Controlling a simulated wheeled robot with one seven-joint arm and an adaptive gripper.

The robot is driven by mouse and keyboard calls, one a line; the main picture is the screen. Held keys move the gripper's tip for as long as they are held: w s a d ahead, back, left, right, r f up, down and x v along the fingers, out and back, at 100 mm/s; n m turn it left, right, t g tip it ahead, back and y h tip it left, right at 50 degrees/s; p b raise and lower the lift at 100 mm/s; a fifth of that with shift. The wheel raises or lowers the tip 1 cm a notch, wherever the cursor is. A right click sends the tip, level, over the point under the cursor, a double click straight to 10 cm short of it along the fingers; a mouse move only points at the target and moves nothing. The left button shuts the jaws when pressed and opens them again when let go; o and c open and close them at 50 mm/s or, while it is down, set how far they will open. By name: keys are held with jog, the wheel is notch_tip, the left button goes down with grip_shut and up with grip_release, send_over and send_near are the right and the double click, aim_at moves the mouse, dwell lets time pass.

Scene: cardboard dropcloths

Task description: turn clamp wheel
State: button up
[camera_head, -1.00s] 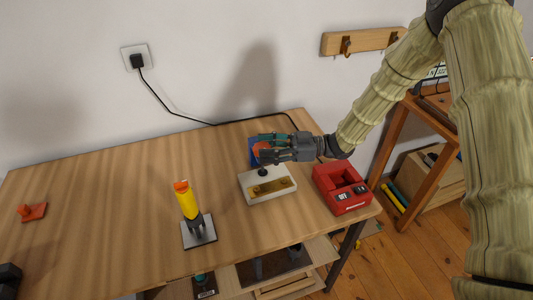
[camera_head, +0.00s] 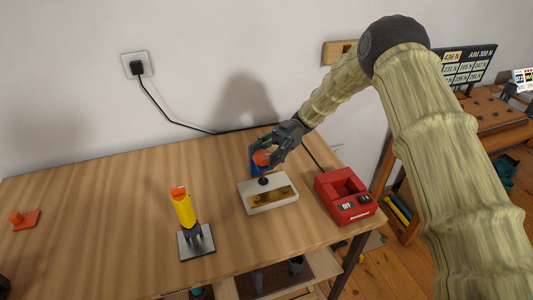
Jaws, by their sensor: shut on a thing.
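The clamp wheel is an orange-red knob (camera_head: 261,158) above a white block with a brass plate (camera_head: 268,194), near the back right of the wooden table. A dark stem with a black foot joins it to the block. My gripper (camera_head: 262,149) reaches in from the upper right and is shut on the wheel, its fingers on either side. The fingers hide part of the wheel. A blue part (camera_head: 254,160) stands just behind the wheel, partly hidden by the gripper.
A red device with a display (camera_head: 345,196) sits right of the block. A yellow cylinder with an orange top (camera_head: 184,209) stands on a grey plate at the front. A small orange piece (camera_head: 25,220) lies far left. A black cable (camera_head: 172,118) runs behind. The table's left middle is clear.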

aim_at(265, 152)
jog(key=shift+w+a+r+n+g+h+p, duration=0.1)
jog(key=shift+n+g+h+p, duration=0.9)
jog(key=shift+h+p, duration=0.4)
jog(key=shift+n+g+h+p, duration=0.3)
jog(key=shift+n+h+p, duration=0.3)
jog(key=shift+h, duration=0.2)
jog(key=o, duration=1)
jog(key=shift+o, duration=0.2)
notch_tip(265, 152, up, 10)
jog(key=shift+f, duration=0.15)
